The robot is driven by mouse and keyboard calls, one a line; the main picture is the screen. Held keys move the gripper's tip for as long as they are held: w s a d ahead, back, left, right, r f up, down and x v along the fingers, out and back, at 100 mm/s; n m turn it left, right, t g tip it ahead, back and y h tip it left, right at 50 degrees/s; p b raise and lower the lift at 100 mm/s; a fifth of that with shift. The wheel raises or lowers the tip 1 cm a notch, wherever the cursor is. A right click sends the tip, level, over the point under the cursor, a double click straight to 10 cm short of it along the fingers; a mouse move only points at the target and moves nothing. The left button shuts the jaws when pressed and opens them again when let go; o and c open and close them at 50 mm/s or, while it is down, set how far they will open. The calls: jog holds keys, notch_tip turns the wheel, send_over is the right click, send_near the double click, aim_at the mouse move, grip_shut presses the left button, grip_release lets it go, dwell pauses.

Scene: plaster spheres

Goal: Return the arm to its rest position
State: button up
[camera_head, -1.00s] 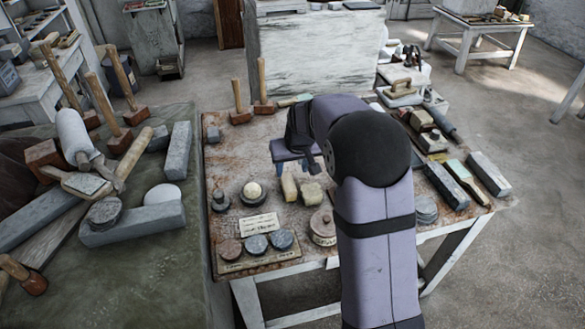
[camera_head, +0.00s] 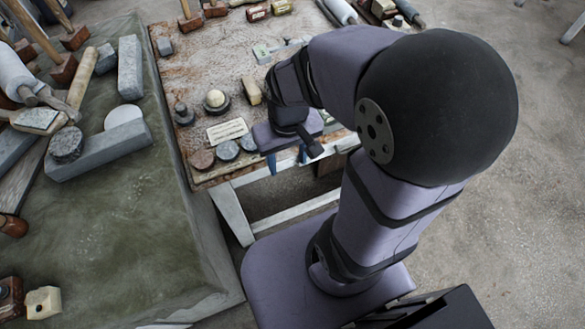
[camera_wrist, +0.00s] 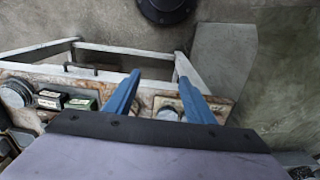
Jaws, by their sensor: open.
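My gripper (camera_head: 288,161) hangs over the front edge of the worktable (camera_head: 205,60), with its blue fingers pointing down. In the wrist view the two blue fingers (camera_wrist: 161,80) stand apart with nothing between them. The arm is folded back, its large black elbow joint high at the right. A pale plaster ball (camera_head: 215,99) sits on a dark round stand on the worktable, left of my gripper. A row of small round discs (camera_head: 227,150) lies at the table's front edge, just left of the fingers.
A green-topped bench (camera_head: 120,225) on the left holds grey stone blocks (camera_head: 130,68), a white round piece (camera_head: 123,117) and mallets (camera_head: 63,68). A small card (camera_head: 227,130) and a tan block (camera_head: 251,91) lie near my gripper. Bare concrete floor is clear at the right.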

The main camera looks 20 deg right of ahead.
jog(key=shift+s+f, duration=0.15)
jog(key=shift+s, duration=0.6)
jog(key=shift+s+f, duration=0.1)
jog(key=shift+s, duration=0.6)
